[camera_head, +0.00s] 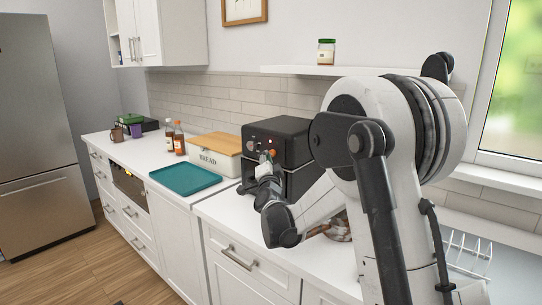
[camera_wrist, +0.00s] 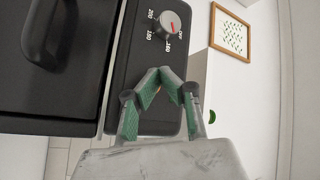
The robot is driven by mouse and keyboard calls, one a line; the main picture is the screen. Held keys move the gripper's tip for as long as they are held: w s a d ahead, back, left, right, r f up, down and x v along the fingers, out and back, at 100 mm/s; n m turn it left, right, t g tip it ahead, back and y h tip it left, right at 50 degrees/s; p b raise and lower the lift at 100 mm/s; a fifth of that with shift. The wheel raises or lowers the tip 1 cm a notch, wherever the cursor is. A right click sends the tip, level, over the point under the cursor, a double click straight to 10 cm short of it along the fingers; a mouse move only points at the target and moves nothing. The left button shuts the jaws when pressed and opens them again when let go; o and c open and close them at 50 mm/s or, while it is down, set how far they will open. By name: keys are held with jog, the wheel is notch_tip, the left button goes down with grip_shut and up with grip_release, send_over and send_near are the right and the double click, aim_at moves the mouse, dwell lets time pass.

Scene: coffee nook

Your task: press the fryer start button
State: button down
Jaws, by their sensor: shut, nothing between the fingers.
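The fryer (camera_head: 283,129) is a black box on the white counter. Its front panel, seen close in the wrist view (camera_wrist: 124,65), carries a round dial (camera_wrist: 166,25) with a red pointer and numbers around it. My gripper (camera_head: 266,158) is at the fryer's front. In the wrist view my gripper (camera_wrist: 162,72) is shut and empty, its green-padded fingertips together over the panel beside the dial. A small orange-red spot shows by the fingertips in the head view; I cannot tell if it is the start button. No button is clear in the wrist view, where my fingers cover part of the panel.
A bread box (camera_head: 213,158) with a wooden lid, a teal tray (camera_head: 186,178) and sauce bottles (camera_head: 179,143) stand left of the fryer. A black handle (camera_wrist: 48,35) sticks out from the fryer. A shelf (camera_head: 300,70) with a jar hangs above.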

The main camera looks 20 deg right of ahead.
jog(key=shift+s+a, duration=0.25)
jog(key=shift+a, duration=0.05)
jog(key=s+a, duration=0.1)
jog(key=a, duration=0.1)
jog(key=s+a+b, duration=0.1)
jog(key=s+a, duration=0.1)
jog(key=shift+a, duration=0.1)
dwell(0.5)
dwell(0.5)
